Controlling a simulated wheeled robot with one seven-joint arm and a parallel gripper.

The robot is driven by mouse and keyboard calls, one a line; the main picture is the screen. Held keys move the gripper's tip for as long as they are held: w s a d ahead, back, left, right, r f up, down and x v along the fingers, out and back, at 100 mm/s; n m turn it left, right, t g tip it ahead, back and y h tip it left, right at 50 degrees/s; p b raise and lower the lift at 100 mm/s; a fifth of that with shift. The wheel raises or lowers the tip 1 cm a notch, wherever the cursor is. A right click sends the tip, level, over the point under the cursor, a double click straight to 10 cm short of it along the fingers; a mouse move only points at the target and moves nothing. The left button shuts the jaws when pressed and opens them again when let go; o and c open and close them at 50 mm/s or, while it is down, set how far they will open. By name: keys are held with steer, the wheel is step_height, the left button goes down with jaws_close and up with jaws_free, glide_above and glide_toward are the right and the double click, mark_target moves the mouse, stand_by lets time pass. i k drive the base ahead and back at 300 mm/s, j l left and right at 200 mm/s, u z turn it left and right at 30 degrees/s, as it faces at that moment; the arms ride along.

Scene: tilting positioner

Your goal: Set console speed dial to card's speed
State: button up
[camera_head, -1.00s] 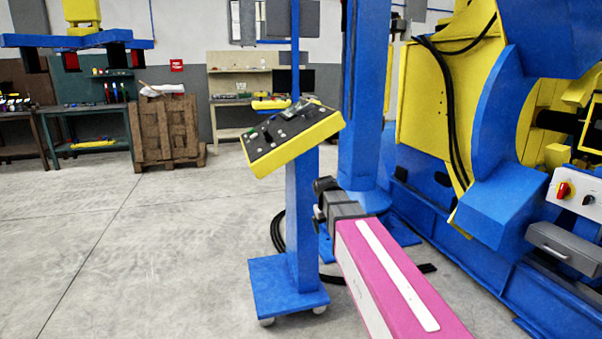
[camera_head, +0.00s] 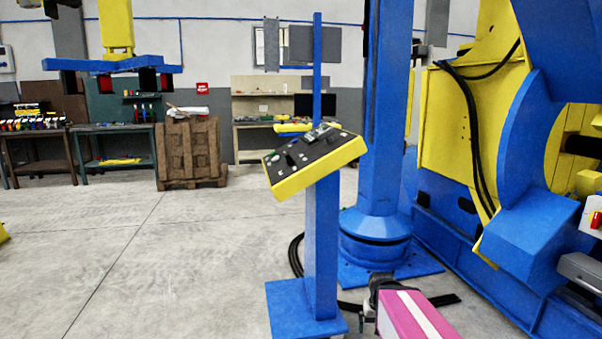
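The console (camera_head: 318,165) is a tilted dark panel in a yellow housing on a blue post with a blue foot. Small controls in green, white and black sit on its face. They are too small to tell which is the speed dial or where it points. No card with a readable speed can be made out. My pink and white arm (camera_head: 416,316) enters at the bottom, right of the console's foot. Its dark end (camera_head: 378,288) is below and right of the panel, apart from it. Gripper fingers cannot be made out there.
A large blue and yellow positioner (camera_head: 470,150) fills the right side, with a blue column (camera_head: 387,120) behind the console. Black cable (camera_head: 296,256) lies on the floor by the console's foot. Benches and a brown crate stack (camera_head: 190,150) stand at the back.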

mark_target(290, 161)
steer(key=z, duration=1)
steer(key=i+l+z, duration=0.1)
steer(key=z, duration=0.3)
steer(key=i+l+z, duration=0.15)
steer(key=z, duration=0.25)
steer(key=i+l+z, duration=0.15)
steer(key=z, duration=0.3)
steer(key=i+z, duration=0.15)
steer(key=z, duration=0.25)
steer(key=i+j+z, duration=0.2)
steer(key=i, duration=0.25)
steer(key=i+j+z, duration=0.15)
steer(key=i, duration=0.25)
steer(key=k+j+z, duration=0.25)
steer(key=k+j, duration=0.2)
steer(key=j, duration=0.2)
steer(key=k+j+z, duration=0.2)
steer(key=k+j, duration=0.3)
steer(key=j+u, duration=0.15)
steer(key=u, duration=2.55)
